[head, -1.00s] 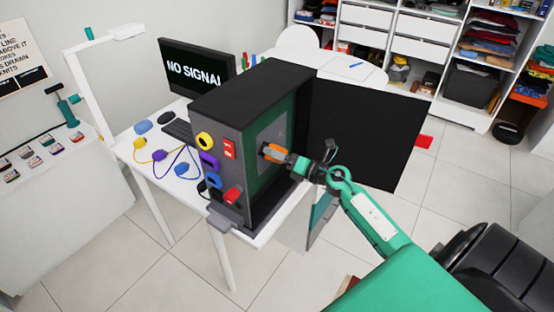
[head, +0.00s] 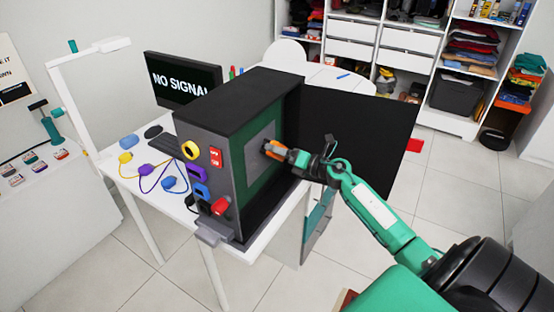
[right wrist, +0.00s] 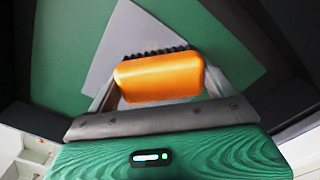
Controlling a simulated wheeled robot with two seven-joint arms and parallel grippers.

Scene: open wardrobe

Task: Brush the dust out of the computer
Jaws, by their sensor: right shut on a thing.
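The computer (head: 240,84) is a large dark case standing on a white table, its side panel swung open to the right. Inside is a green board with a grey square plate (head: 257,150); both also show in the right wrist view, the plate (right wrist: 125,45) behind the brush. My right gripper (head: 284,153) is shut on an orange brush (right wrist: 158,78) with dark bristles. The bristles point at the grey plate and look close to it or touching; I cannot tell which. No separate dust is clear to see. My left gripper is not in view.
The open black panel (head: 355,135) stands right of my right gripper. A monitor (head: 182,78) reading "NO SIGNAL" stands behind the computer. Colored plugs and cables (head: 170,183) lie on the table at left.

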